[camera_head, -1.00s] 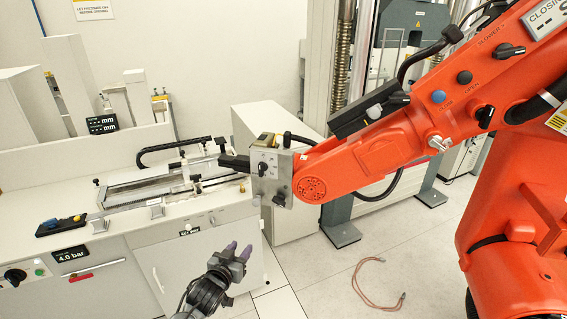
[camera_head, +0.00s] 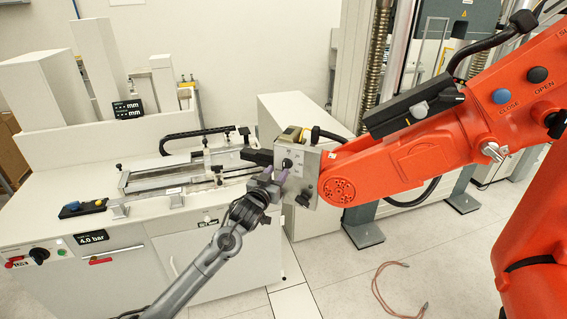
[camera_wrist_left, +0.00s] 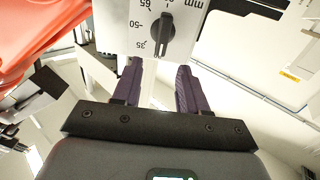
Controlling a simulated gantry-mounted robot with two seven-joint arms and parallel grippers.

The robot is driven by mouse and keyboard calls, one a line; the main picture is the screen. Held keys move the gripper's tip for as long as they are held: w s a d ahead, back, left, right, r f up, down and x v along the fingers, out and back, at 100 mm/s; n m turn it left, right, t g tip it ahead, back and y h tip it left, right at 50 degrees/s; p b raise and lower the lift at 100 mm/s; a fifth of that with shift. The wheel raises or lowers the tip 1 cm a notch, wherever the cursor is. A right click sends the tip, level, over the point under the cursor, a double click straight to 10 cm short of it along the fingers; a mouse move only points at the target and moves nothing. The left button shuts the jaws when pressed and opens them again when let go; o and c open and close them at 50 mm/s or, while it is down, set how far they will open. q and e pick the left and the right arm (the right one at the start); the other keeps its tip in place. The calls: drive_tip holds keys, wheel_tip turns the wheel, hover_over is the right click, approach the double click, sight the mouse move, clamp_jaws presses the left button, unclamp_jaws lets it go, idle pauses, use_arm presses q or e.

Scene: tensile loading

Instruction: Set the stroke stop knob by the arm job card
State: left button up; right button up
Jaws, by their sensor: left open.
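The stroke stop knob (camera_wrist_left: 163,30) is a black pointer knob on a pale metal plate at the end of the orange arm (camera_head: 410,160). Its scale reads 35, 50 and 65 mm in the left wrist view. Its bar lies roughly upright in that picture; I cannot tell which mark it indicates. In the head view the knob (camera_head: 287,163) is on the plate (camera_head: 309,167). My left gripper (camera_head: 275,175) is just before the plate, dark purple fingers open and empty. In the left wrist view its fingertips (camera_wrist_left: 160,75) lie just below the knob, apart from it. I cannot make out a job card.
The bench (camera_head: 200,245) with a rail unit and a 4.0 bar label (camera_head: 90,237) stands at left. A black handle (camera_head: 257,156) sticks out left of the plate. A reddish cable (camera_head: 378,290) lies on the floor. Floor right of my forearm is mostly clear.

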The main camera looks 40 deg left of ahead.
sight(284, 163)
use_arm(q)
drive_tip(key=shift+p+x, duration=0.6)
drive_tip(key=shift+x, duration=2.55)
clamp_jaws()
